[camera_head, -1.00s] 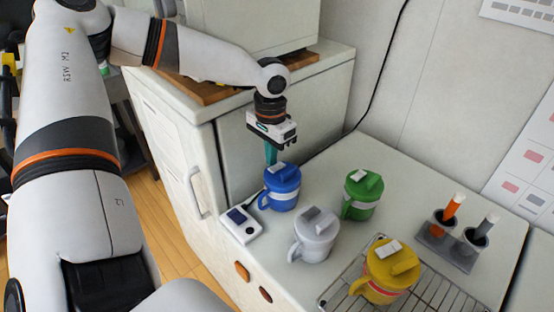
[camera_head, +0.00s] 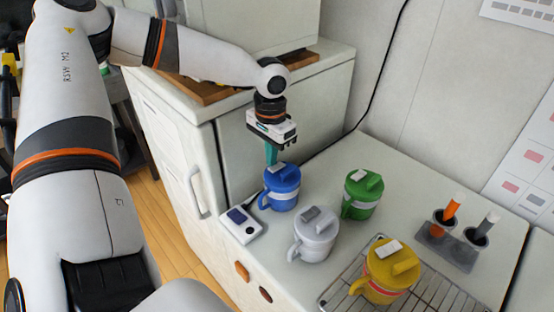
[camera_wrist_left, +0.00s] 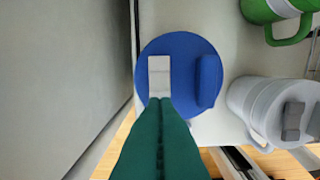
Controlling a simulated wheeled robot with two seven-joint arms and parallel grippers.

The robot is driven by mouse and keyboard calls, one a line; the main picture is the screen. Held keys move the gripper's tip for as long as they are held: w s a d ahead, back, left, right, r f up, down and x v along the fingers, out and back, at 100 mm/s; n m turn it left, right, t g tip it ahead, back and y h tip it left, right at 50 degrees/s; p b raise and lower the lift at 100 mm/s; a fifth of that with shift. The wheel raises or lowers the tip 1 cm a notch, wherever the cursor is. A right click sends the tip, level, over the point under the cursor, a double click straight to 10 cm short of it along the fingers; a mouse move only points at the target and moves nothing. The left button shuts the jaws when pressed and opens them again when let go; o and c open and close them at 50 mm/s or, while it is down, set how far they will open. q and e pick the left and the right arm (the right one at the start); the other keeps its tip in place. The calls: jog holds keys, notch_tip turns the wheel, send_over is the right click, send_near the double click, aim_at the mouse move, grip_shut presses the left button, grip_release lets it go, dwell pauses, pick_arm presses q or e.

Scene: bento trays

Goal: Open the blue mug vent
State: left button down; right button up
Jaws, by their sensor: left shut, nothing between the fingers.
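The blue mug (camera_head: 281,191) stands upright on the white counter in the head view, with a white band around its body. In the left wrist view its round blue lid (camera_wrist_left: 185,52) shows from above, with a pale grey vent tab (camera_wrist_left: 159,76) and a raised blue block (camera_wrist_left: 207,80) beside it. My left gripper (camera_head: 271,160) points down with its teal fingers shut and empty. Its fingertips (camera_wrist_left: 160,102) are at the near end of the grey tab; I cannot tell whether they touch it. My right gripper is not in view.
A grey mug (camera_head: 314,236), a green mug (camera_head: 361,196) and a yellow mug (camera_head: 387,272) stand nearby, the yellow one on a wire rack (camera_head: 446,299). A small white device (camera_head: 240,226) lies by the blue mug. A holder (camera_head: 449,249) with two tubes stands at right.

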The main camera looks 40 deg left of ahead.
aim_at(271, 169)
pick_arm(q)
jog(key=shift+f+b, duration=0.5)
jog(key=shift+f, duration=0.4)
dwell(1.1)
jog(key=shift+r+p, duration=3.3)
jog(key=shift+r, duration=0.3)
jog(key=shift+f, duration=0.15)
